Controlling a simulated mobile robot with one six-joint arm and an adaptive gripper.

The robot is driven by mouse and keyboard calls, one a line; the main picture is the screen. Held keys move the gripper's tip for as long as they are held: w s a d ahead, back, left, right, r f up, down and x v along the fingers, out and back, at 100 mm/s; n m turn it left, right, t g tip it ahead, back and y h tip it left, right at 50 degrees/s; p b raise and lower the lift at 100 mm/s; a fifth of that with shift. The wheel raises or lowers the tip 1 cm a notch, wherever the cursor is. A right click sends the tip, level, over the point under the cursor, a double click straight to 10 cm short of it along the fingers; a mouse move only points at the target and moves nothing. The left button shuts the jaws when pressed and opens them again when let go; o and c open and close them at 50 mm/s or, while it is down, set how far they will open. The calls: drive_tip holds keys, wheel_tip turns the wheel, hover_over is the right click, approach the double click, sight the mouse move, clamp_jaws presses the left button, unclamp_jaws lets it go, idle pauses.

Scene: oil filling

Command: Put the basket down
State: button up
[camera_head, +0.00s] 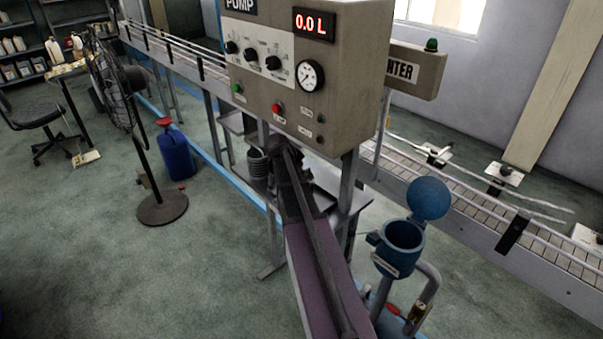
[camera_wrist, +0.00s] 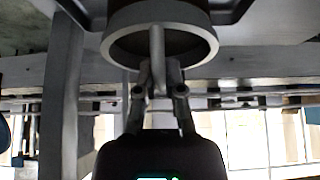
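The basket (camera_wrist: 113,45) is a round grey metal cup with a pale rim and a thin bar handle, at the top of the wrist view. My gripper (camera_wrist: 160,75) has its two fingers closed around that bar. In the head view my gripper end (camera_head: 290,165) is under the pump panel, in front of the metal shelves, and the basket cannot be made out behind my arm. Whether the basket touches a surface is hidden. A blue strainer housing (camera_head: 402,243) stands at the right with its round lid (camera_head: 429,198) raised.
The pump panel (camera_head: 300,75) hangs just above my gripper. A metal shelf (camera_head: 325,200) and upright posts are close around it. A grey ribbed item (camera_head: 258,163) sits on the left of the shelving. The conveyor (camera_head: 480,205) runs behind. A fan (camera_head: 160,205) and blue jug (camera_head: 175,153) stand left.

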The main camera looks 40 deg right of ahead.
drive_tip(key=o, duration=0.3)
drive_tip(key=shift+o, duration=0.2)
drive_tip(key=shift+r, duration=0.15)
drive_tip(key=p+v, duration=0.3)
drive_tip(key=shift+r, duration=0.35)
drive_tip(key=p+v, duration=0.7)
drive_tip(key=v, duration=0.1)
drive_tip(key=shift+a, duration=0.2)
drive_tip(key=shift+r, duration=0.15)
idle(0.4)
drive_tip(key=s+a+f+n+y, duration=0.1)
drive_tip(key=s+a+n+y, duration=0.1)
drive_tip(key=s+a+n, duration=0.3)
drive_tip(key=s+a+f+n+y, duration=0.1)
drive_tip(key=s+a+n, duration=0.4)
drive_tip(key=a, duration=0.8)
drive_tip(key=s+a+f+n+g+y, duration=0.1)
drive_tip(key=s+a+n+y, duration=0.2)
drive_tip(key=a, duration=0.7)
drive_tip(key=s+n, duration=0.2)
drive_tip(key=n, duration=0.1)
drive_tip(key=shift+y, duration=0.3)
